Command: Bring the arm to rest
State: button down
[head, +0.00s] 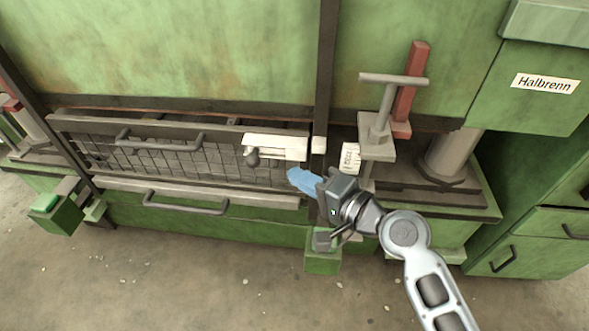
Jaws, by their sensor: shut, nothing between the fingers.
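My gripper (304,181) is near the middle of the head view, with light blue fingers pointing left. The fingers are shut with nothing between them. The gripper is in front of the green machine's (225,235) right post, close to the right end of its mesh guard (215,160). I cannot tell whether the fingertips touch the machine. My arm reaches in from the lower right and hides part of the machine's front.
The guard has a dark handle (160,143), with another handle (186,205) below it. A T-shaped crank (393,80) and red bar (411,85) stand to the right. Green cabinets (535,235) are at far right. The floor (190,290) in front is clear but for small scraps.

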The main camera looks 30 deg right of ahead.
jog(key=s+d+f+n+g+h+p, duration=0.1)
jog(key=s+n+h+p, duration=0.1)
jog(key=s, duration=0.8)
jog(key=s+d+f+n+h+p, duration=0.1)
jog(key=s+n+h, duration=0.15)
jog(key=s, duration=0.75)
jog(key=s+a+r+n+p, duration=0.1)
jog(key=s+r+n+p, duration=0.2)
jog(key=s+r+n, duration=0.5)
jog(key=s+r+h, duration=0.1)
jog(key=s+r, duration=0.3)
jog(key=s, duration=0.3)
jog(key=shift+a, duration=0.35)
jog(key=shift+s, duration=0.1)
